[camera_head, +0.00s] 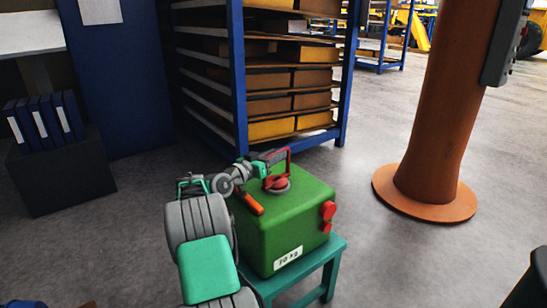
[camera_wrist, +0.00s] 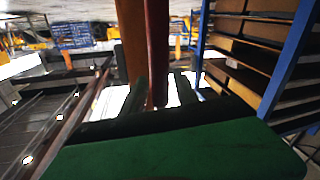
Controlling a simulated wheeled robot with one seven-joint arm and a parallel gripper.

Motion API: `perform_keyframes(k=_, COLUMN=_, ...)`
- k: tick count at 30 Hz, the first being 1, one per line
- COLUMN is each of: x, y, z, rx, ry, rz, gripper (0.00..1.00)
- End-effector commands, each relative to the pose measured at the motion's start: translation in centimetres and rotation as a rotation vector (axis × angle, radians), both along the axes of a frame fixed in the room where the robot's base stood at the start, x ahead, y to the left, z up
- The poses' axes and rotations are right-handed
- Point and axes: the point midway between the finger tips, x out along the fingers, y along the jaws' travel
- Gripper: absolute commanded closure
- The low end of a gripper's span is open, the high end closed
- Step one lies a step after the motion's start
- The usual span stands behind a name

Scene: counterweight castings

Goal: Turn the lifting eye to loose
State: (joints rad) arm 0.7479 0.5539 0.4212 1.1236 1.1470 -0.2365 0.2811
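A green casting (camera_head: 285,225) with a weight label on its front stands on a teal stool (camera_head: 325,262). My gripper (camera_head: 270,158) reaches in from the left at the eye. In the wrist view, my gripper's dark fingers (camera_wrist: 161,92) stand apart, with the red bar of the eye (camera_wrist: 157,50) between them. A light gap shows right of the bar, so the fingers look open around it. Contact on the left side is unclear.
An orange handle (camera_head: 250,204) lies at the casting's left top edge; red parts (camera_head: 327,216) stick out on its right. A blue shelf rack (camera_head: 240,80) with boxes stands behind. An orange column (camera_head: 435,110) stands at the right. Grey floor between them is clear.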

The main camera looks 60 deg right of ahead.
Motion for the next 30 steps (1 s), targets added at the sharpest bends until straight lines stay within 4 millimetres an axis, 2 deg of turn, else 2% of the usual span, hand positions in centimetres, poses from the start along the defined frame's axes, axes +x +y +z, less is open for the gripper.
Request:
perform_keyframes(k=6, x=0.10, y=0.00, z=0.01, rx=0.000, ry=0.000, rz=0.002, gripper=0.65)
perform_keyframes(k=19, x=0.14, y=0.05, z=0.01, rx=0.001, ry=0.001, rz=0.003, gripper=1.00)
perform_keyframes(k=30, x=0.12, y=0.06, z=0.00, rx=0.002, ry=0.001, rz=0.002, gripper=1.00)
